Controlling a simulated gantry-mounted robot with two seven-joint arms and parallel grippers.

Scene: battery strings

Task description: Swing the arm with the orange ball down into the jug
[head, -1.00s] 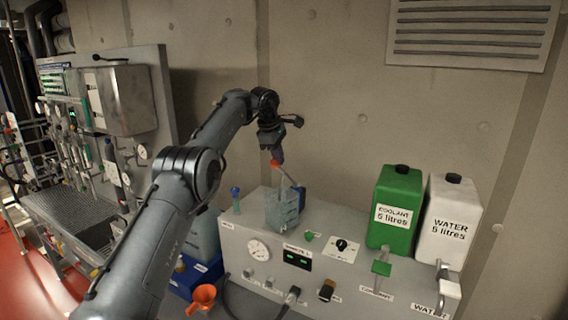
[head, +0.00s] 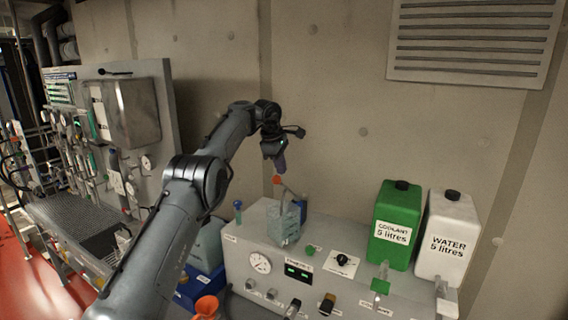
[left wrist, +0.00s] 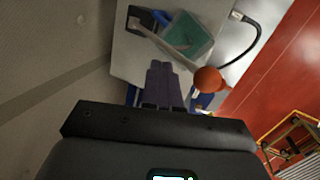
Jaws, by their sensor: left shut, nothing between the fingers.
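The orange ball (head: 277,180) sits on the end of a thin arm (head: 288,188) that slants up over the clear jug (head: 284,222) on the grey console. In the left wrist view the ball (left wrist: 207,80) ends the pale arm (left wrist: 168,48), with the greenish jug (left wrist: 188,36) beyond it. My left gripper (head: 280,166) is shut and empty just above the ball in the head view. In the wrist view its closed fingers (left wrist: 161,78) point toward the arm, left of the ball. I cannot tell whether they touch it. My right gripper is not in view.
A green coolant can (head: 396,226) and a white water can (head: 447,236) stand on the console's right (head: 330,235). A blue-topped tube (head: 238,207) stands left of the jug. An orange funnel (head: 206,306) is low in front. A concrete wall is behind.

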